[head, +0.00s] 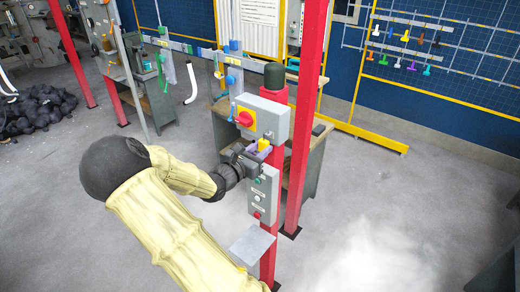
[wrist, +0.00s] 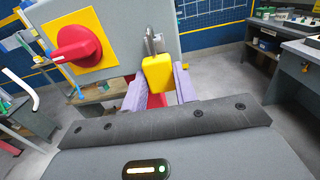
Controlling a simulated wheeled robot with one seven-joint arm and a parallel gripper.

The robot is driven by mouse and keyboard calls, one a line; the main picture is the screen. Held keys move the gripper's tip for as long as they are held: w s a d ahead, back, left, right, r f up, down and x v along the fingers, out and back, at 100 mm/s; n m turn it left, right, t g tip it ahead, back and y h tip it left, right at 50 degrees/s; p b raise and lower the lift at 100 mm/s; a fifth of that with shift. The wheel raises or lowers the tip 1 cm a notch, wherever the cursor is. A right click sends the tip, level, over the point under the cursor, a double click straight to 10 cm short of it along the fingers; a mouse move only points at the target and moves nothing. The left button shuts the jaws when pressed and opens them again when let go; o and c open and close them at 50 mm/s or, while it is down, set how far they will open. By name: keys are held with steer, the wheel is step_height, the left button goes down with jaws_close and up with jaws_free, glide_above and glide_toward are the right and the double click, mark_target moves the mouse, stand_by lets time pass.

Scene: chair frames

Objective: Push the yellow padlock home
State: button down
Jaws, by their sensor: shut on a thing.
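The yellow padlock (wrist: 157,75) is held between the two purple fingers of my gripper (wrist: 159,84) in the wrist view. Its silver shackle (wrist: 153,44) points up, at the lower right edge of the grey switch box (wrist: 140,22). I cannot tell whether the shackle is seated in the body. In the head view, the padlock (head: 263,144) is a small yellow patch just under the box, with my gripper (head: 258,151) around it. The red rotary switch (wrist: 77,44) on its yellow plate is to the left of the padlock.
A grey button box (head: 262,194) is on the red post below my gripper. A small grey shelf (head: 252,246) juts out lower down. A second red post (head: 308,110) stands close on the right. A workbench (head: 306,160) is behind. The floor at right is clear.

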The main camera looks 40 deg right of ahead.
steer(key=shift+f, duration=0.4)
steer(key=c, duration=1)
jaws_free()
steer(key=shift+c, duration=0.3)
steer(key=shift+c, duration=0.2)
steer(key=p+v, duration=0.2)
steer(key=v, duration=0.7)
